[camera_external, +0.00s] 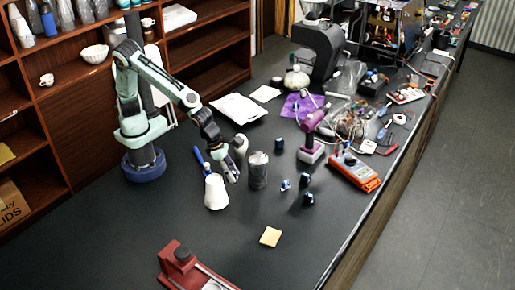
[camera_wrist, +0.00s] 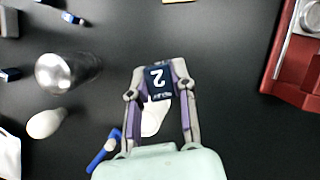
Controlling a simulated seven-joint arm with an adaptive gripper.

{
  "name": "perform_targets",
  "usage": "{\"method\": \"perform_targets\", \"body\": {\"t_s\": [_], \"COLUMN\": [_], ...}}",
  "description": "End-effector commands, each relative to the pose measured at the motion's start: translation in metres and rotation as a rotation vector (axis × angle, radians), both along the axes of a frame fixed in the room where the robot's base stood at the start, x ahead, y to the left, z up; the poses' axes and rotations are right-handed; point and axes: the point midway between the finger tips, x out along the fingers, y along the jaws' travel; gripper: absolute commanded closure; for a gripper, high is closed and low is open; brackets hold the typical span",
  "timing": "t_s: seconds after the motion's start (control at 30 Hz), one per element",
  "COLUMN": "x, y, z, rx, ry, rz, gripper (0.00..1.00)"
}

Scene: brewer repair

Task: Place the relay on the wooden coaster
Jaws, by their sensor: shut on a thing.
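The relay (camera_wrist: 158,82), a dark blue block with a white "2" on its face, sits between the fingertips of my gripper (camera_wrist: 160,80) in the wrist view. My gripper is shut on it. The wooden coaster (camera_external: 270,237) is a small, bare tan square lying nearer the front of the table. Only its edge (camera_wrist: 178,1) shows at the top of the wrist view.
A metal can (camera_external: 258,170) stands right of my gripper. Several small dark blocks (camera_external: 309,199) lie farther right. A red device (camera_external: 185,265) stands at the front. Table around the coaster is clear.

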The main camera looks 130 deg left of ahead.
Motion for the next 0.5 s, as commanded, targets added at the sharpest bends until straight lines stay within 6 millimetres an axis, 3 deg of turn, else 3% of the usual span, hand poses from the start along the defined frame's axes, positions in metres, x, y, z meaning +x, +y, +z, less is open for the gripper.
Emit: {"method": "perform_targets", "body": {"t_s": [0.1,0.27,0.5], "x": [-0.001,0.012,0.074], "y": [0.001,0.001,0.004], "z": [-0.020,-0.034,-0.063], "rx": [0.001,0.003,0.001], "ry": [0.003,0.000,0.000], "rz": [0.002,0.004,0.005], "gripper": [1.00,1.00,1.00]}}
